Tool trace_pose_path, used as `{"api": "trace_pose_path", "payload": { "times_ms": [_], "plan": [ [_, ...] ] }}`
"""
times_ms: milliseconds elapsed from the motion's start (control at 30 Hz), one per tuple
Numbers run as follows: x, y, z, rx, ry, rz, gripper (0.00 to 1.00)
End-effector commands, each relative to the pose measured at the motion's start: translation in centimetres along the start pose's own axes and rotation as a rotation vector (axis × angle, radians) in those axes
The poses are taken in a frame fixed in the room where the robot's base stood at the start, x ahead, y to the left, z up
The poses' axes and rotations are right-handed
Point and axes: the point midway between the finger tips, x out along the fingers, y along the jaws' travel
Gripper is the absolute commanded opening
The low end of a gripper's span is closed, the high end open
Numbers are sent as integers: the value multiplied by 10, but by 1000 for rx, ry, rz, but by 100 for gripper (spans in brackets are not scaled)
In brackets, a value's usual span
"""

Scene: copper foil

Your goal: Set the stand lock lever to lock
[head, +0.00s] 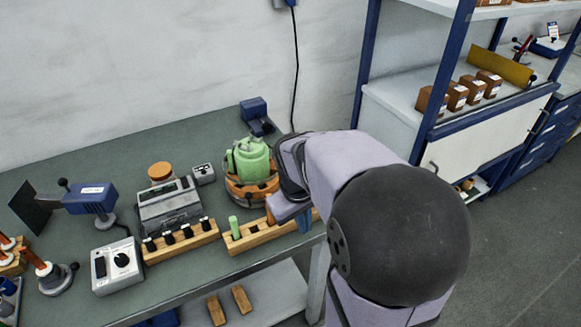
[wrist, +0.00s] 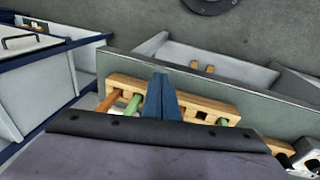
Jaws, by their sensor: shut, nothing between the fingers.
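My gripper (wrist: 161,98) shows in the wrist view as two blue fingers pressed together with nothing between them. In the head view my gripper (head: 304,222) is at the right end of the wooden rack by the table's front edge. A green rounded device (head: 249,158) sits in an orange stand (head: 246,190) just left of my wrist, which hides its right side. A blue unit on a post (head: 90,199) stands at the far left with a small black knob. I cannot make out which part is the stand lock lever or its setting.
The wooden rack (wrist: 222,107) holds an orange handle (wrist: 116,99) and a green handle (wrist: 133,104) beside my fingers. A grey console (head: 168,203), a white dial box (head: 117,266) and a rack of black knobs (head: 182,241) stand left. A shelf unit (head: 440,125) stands right.

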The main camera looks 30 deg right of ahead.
Motion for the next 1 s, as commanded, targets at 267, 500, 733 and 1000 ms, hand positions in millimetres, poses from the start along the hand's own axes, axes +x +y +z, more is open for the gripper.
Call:
{"api": "trace_pose_path", "payload": {
  "times_ms": [267,500,733,1000],
  "plan": [
    [-34,148,-39,-90,4,196,0],
    [-55,146,-92,-393,14,81,0],
    [-64,122,-138,-662,71,-39,0],
    [-69,100,-172,-879,146,-121,0]
  ]
}}
